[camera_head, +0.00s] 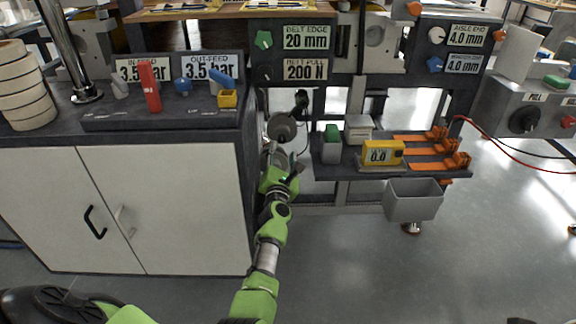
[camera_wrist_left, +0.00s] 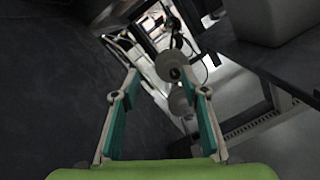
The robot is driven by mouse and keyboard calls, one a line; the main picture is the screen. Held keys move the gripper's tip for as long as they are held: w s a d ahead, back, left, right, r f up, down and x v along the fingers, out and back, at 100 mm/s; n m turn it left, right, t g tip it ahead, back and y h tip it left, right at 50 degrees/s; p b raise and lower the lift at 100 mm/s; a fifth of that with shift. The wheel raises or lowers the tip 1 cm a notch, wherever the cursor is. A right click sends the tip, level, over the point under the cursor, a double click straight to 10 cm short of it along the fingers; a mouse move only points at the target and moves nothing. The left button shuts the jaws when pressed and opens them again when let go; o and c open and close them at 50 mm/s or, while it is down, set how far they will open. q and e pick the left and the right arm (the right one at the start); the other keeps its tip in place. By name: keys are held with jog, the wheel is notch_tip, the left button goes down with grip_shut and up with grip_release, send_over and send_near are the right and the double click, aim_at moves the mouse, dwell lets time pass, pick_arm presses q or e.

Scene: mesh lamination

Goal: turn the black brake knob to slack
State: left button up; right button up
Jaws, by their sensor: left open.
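My left gripper (camera_head: 283,158) reaches into the gap between the white-doored cabinet and the small shelf. It is open, with nothing between its fingers. Just beyond it is a round grey disc (camera_head: 281,127) with a black part (camera_head: 301,104) above right of it; I cannot tell whether this is the brake knob. In the left wrist view the open fingers (camera_wrist_left: 163,95) point towards grey round pieces (camera_wrist_left: 172,65), which are beyond or level with the tips. A black knob (camera_head: 523,119) is on the grey box at the right, under a PULL label. No slack label is readable.
The white-doored cabinet (camera_head: 170,200) is close on the left of my arm. On the right, the dark shelf (camera_head: 350,172) holds a yellow gauge (camera_head: 383,152), a green-topped block (camera_head: 332,143) and orange clamps (camera_head: 440,160). A grey bin (camera_head: 413,203) hangs below. The floor in front is clear.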

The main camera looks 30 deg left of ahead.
pick_arm(q)
jog(key=shift+s+d+r+m+t+h+b, duration=0.15)
jog(key=shift+s+d+m+h, duration=0.3)
jog(key=shift+m, duration=0.85)
jog(key=shift+s+d+m+t+h+b, duration=0.1)
jog(key=shift+s+d+m+t+h, duration=0.15)
jog(key=shift+s+d+m, duration=0.7)
jog(key=shift+s+d+r+m+t+h+b, duration=0.1)
jog(key=shift+d+m+h, duration=0.25)
jog(key=shift+m, duration=1.3)
jog(key=shift+f, duration=0.1)
